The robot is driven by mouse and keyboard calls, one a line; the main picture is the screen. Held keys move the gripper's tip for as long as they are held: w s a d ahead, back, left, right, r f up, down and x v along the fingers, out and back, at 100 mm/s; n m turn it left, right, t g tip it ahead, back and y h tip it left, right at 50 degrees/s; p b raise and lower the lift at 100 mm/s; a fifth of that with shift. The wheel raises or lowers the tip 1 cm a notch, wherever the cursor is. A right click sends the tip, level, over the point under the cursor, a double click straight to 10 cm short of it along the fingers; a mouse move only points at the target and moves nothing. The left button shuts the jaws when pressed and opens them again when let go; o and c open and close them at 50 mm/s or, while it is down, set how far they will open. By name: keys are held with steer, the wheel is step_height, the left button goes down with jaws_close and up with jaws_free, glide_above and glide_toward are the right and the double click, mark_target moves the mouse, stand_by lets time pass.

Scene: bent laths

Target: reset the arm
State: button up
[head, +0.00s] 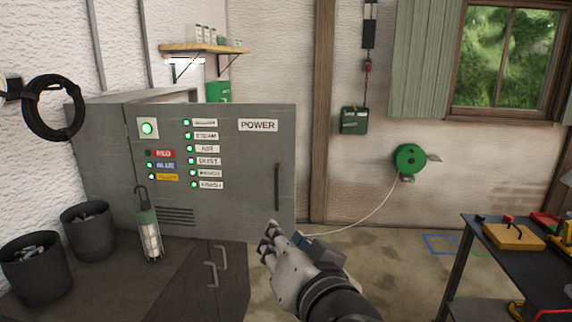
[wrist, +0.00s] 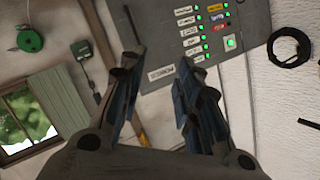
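My gripper (head: 271,236) is in the lower middle of the head view, in front of the lower right corner of the grey power cabinet (head: 240,195). In the wrist view, its two dark fingers (wrist: 160,68) stand apart with nothing between them, so it is open. The cabinet also shows beyond the fingertips in the wrist view (wrist: 250,18), turned nearly upside down. Its panel has a large lit green button (head: 148,128), several small green lights and a POWER label (head: 258,126). Whether the gripper touches the cabinet is unclear.
A caged work lamp (head: 150,238) hangs by the cabinet front. Two dark bins (head: 35,268) stand at left. A dark workbench (head: 520,255) with tools is at right. A green reel (head: 410,158) is on the wall. Open floor lies between my arm and the bench.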

steer(key=s+d+f+n+g+h, duration=0.3)
steer(key=s+d+f+g, duration=0.7)
steer(key=s+d+f, duration=0.4)
steer(key=s+f+h, duration=0.1)
steer(key=s, duration=0.3)
steer(key=shift+f+h, duration=0.3)
steer(key=shift+f, duration=0.1)
